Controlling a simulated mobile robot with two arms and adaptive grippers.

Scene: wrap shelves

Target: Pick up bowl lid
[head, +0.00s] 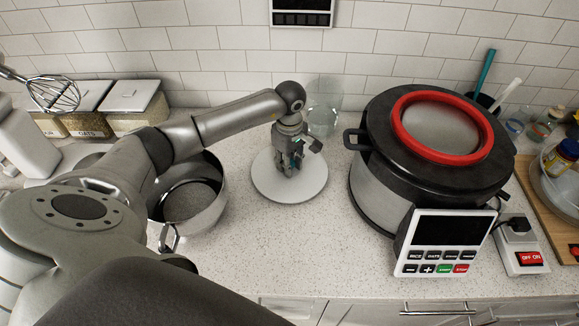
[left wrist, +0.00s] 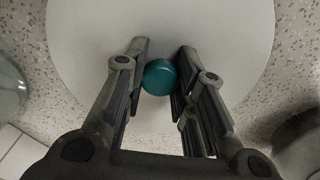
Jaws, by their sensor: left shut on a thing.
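The bowl lid (head: 262,178) is a round white disc in the middle of the counter in the head view. It fills much of the left wrist view (left wrist: 85,60), with a teal round knob (left wrist: 159,77) at its centre. My left gripper (head: 290,168) is above the middle of the lid, pointing down. In the left wrist view its two fingers (left wrist: 158,85) are shut on the knob, one on each side. The lid looks flat and low over the counter; I cannot tell whether it touches the surface. My right gripper is not in view.
A metal pot (head: 215,205) stands left of the lid, close under my left arm. A large cooker (head: 375,190) with a red-ringed top stands to the right. A clear glass (head: 323,118) is behind the lid. The counter in front (head: 300,250) is free.

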